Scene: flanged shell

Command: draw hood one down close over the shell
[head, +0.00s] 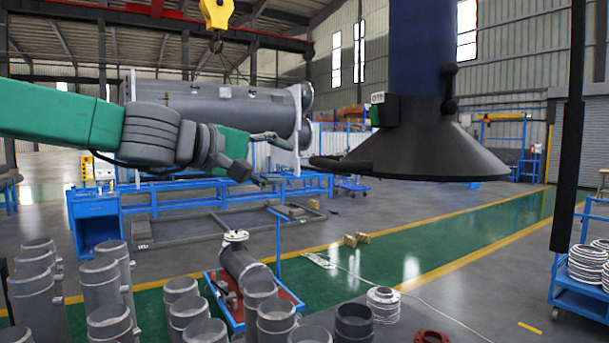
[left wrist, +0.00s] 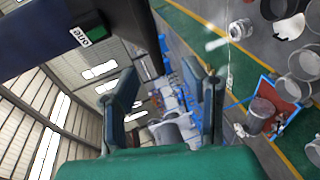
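Hood one (head: 425,155) is a dark grey cone under a thick blue tube, hanging at upper right in the head view. A small label (head: 377,97) is beside the tube; it reads "one" in the left wrist view (left wrist: 87,36). A black handle (head: 340,165) sticks out left from the hood's rim. My left gripper (head: 272,162) is open and empty, left of the handle and apart from it; its spread fingers show in the left wrist view (left wrist: 165,95). A grey flanged cylinder (head: 243,266), perhaps the shell, lies tilted on a red-and-blue cart below. My right gripper is not in view.
Several grey pipe pieces (head: 100,285) stand at lower left. A large flanged vessel (head: 225,108) sits behind my left arm under a yellow hook (head: 217,13). A black post (head: 569,130) and a blue trolley (head: 580,300) are at right. Green floor (head: 420,255) is mostly clear.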

